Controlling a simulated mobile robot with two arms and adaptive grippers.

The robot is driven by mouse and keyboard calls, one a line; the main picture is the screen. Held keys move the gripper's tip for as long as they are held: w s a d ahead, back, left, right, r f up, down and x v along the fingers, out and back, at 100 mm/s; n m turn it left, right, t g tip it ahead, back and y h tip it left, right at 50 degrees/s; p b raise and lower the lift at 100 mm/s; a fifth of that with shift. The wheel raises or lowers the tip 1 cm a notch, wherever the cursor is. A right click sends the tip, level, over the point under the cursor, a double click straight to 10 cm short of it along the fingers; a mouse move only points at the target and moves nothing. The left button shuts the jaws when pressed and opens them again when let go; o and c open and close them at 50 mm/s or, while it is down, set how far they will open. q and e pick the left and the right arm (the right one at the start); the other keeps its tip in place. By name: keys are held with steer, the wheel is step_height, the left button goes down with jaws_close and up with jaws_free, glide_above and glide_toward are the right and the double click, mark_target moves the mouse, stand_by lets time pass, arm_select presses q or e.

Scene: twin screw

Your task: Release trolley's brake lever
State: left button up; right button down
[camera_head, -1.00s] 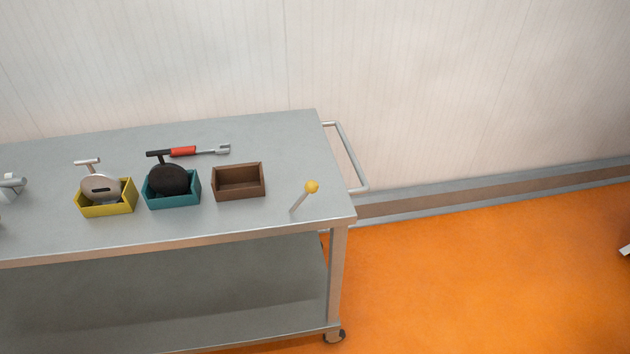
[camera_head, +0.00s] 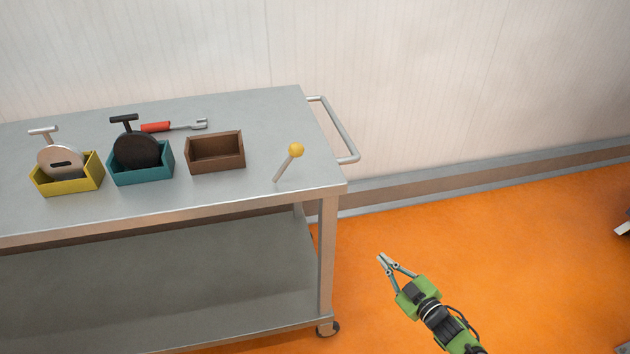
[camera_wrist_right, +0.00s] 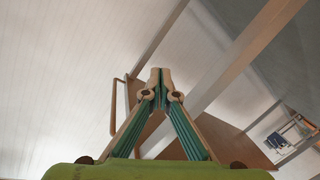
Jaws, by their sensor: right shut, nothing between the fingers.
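The brake lever (camera_head: 288,163) is a thin grey rod with a yellow ball on top. It stands tilted to the right near the front right corner of the grey metal trolley (camera_head: 250,198). My right gripper (camera_head: 382,257) is green with grey fingers. It is in front of and to the right of the trolley, over the orange floor, apart from the lever. Its fingertips meet with nothing between them, as the right wrist view (camera_wrist_right: 160,72) also shows. The lever does not show clearly in the right wrist view. My left gripper is not in view.
On the trolley stand a yellow box (camera_head: 68,183), a teal box (camera_head: 143,175) and an empty brown box (camera_head: 216,165). The first two hold round handled parts. A red-handled tool (camera_head: 172,126) lies behind. A push handle (camera_head: 338,135) sticks out at the right end.

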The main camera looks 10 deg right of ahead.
mark_target(286, 164)
steer(key=w+a+r+n+t+y+b, duration=0.1)
steer(key=r+n+y+b, duration=0.15)
steer(key=r, duration=0.35)
steer(key=w+a+r+n+y+b, duration=0.1)
steer(key=a+r+n+y, duration=0.15)
steer(key=r, duration=0.35)
steer(key=w+r+n+t+y+b, duration=0.1)
steer(key=w+r+n+y, duration=0.15)
steer(key=r, duration=0.35)
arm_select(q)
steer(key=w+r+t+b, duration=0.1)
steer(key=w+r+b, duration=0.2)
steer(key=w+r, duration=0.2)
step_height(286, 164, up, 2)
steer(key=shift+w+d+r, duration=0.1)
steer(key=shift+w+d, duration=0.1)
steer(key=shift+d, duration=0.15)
arm_select(e)
steer(key=s+a+r+n+g+y, duration=0.5)
steer(key=s+r+n+y, duration=0.1)
steer(key=r+n+y, duration=0.3)
steer(key=shift+s+r+n+g, duration=0.2)
steer(key=shift+r+n+g, duration=0.2)
steer(key=shift+r+n, duration=0.3)
steer(key=shift+a, duration=0.15)
